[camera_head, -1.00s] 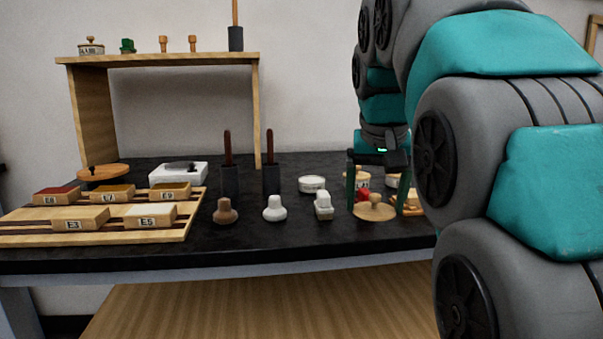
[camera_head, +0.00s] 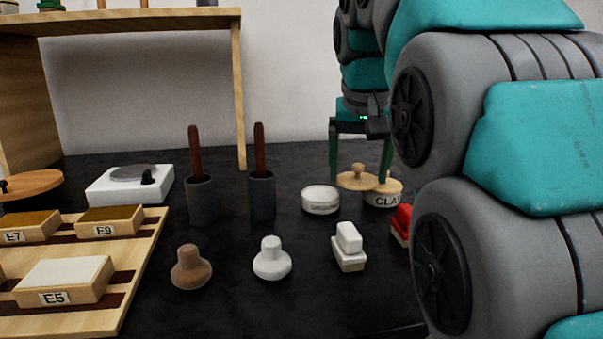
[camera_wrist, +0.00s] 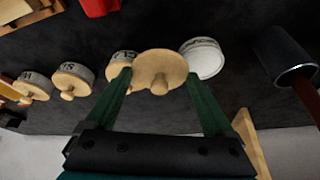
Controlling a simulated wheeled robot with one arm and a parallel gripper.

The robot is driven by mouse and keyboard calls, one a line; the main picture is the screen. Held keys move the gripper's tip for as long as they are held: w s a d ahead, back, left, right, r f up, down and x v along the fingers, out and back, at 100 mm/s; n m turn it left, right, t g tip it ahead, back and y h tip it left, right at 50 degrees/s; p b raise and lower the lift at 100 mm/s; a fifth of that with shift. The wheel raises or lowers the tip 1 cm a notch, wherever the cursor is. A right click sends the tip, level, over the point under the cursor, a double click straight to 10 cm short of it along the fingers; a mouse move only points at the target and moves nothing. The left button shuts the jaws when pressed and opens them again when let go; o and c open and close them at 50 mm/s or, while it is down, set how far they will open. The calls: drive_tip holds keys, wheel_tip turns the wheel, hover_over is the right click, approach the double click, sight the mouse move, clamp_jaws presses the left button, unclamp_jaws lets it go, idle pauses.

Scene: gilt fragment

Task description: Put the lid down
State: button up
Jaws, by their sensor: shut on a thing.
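The round wooden lid (camera_head: 357,180) with a small knob is held between the fingertips of my gripper (camera_head: 359,172). In the wrist view the lid (camera_wrist: 160,66) sits between the two green fingers, knob towards the camera. It appears above the black table, partly covering a tub labelled "CLAY" (camera_head: 386,200). The wrist view shows this tub (camera_wrist: 121,62) beside the lid. A white round tub (camera_head: 320,200) stands to the left. Whether the lid touches anything below is not clear.
Two dark holders with brown handles (camera_head: 262,195) stand left of the tubs. Brown and white knobbed pieces, a white block (camera_head: 348,247) and a red item (camera_head: 401,224) are nearer. Two more lidded tubs show in the wrist view (camera_wrist: 72,79). Bare black table lies between them.

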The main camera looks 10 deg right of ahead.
drive_tip(key=p, duration=0.4)
approach(307, 181)
drive_tip(key=shift+w+d+f, duration=0.15)
drive_tip(key=shift+w+f, duration=0.25)
drive_tip(key=shift+f, duration=0.1)
drive_tip(key=shift+w+d+f, duration=0.2)
drive_tip(key=shift+w+f, duration=0.2)
drive_tip(key=shift+f, duration=0.1)
drive_tip(key=shift+w+a+f, duration=0.1)
drive_tip(key=shift+w+f, duration=0.05)
drive_tip(key=shift+w, duration=0.05)
drive_tip(key=shift+f+b, duration=0.5)
drive_tip(key=shift+f, duration=1.2)
drive_tip(key=o, duration=1)
drive_tip(key=shift+f, duration=0.1)
drive_tip(key=shift+o, duration=0.2)
drive_tip(key=d+v, duration=0.1)
drive_tip(key=v, duration=0.6)
drive_tip(key=shift+a+r, duration=0.4)
drive_tip(key=shift+a, duration=0.1)
drive_tip(key=shift+s, duration=0.15)
